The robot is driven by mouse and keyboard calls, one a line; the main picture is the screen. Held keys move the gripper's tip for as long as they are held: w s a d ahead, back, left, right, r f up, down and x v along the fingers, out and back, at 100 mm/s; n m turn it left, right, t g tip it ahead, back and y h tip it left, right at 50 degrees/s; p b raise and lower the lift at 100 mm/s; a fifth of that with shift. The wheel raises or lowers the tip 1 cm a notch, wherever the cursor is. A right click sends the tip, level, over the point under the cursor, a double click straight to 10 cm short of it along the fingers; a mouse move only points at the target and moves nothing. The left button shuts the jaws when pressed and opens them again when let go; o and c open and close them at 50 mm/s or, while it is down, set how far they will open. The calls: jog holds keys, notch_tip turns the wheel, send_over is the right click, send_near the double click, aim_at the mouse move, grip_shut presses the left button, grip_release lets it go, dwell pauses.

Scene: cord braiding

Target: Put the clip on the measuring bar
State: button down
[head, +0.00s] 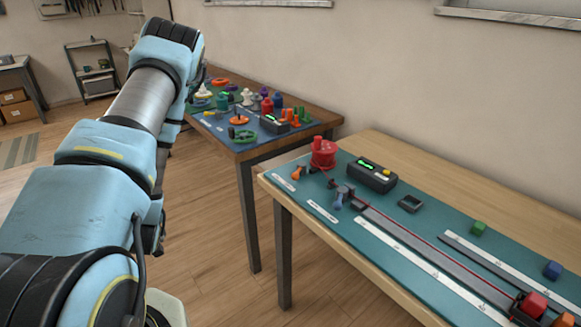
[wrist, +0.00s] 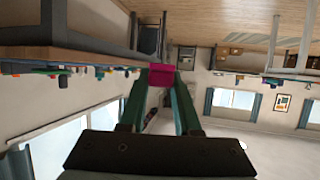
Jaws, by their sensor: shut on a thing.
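In the wrist view my gripper (wrist: 161,88) has its two green fingers closed on a small magenta block (wrist: 161,75), held at the fingertips. It looks like the clip, but its shape is too coarse to be sure. In the head view my gripper and the block are hidden behind my arm. On the teal mat of the near table lie a long dark rail (head: 425,246) with a red cord along it and a shorter dark bar (head: 480,262) beside a white strip. I cannot tell for certain which is the measuring bar. The held block is apart from both.
A second, cluttered table (head: 240,155) stands behind. Floor shows between the tables.

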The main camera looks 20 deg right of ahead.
jog(key=d+r+m+h, duration=0.3)
jog(key=d+m+h, duration=0.15)
jog(key=d, duration=1.25)
notch_tip(320, 180, up, 6)
jog(key=r+m+g+h, duration=0.1)
jog(key=m+g+h, duration=0.5)
jog(key=m+h, duration=0.1)
send_over(361, 202)
jog(key=w+a, duration=1)
jog(key=w, duration=0.2)
jog(key=shift+a+f, duration=0.1)
jog(key=shift+f, duration=0.15)
jog(key=s+d+r+m+g+h, duration=0.1)
jog(key=s+d+r+m+g, duration=0.2)
jog(key=s+d, duration=0.7)
jog(key=shift+s+r+g, duration=0.6)
jog(key=shift+s, duration=0.35)
jog(key=shift+d+m+h, duration=0.1)
jog(key=shift+m+h, duration=0.15)
jog(key=shift+h, duration=0.1)
jog(key=shift+f+p, duration=1.25)
jog(key=shift+f, duration=3.55)
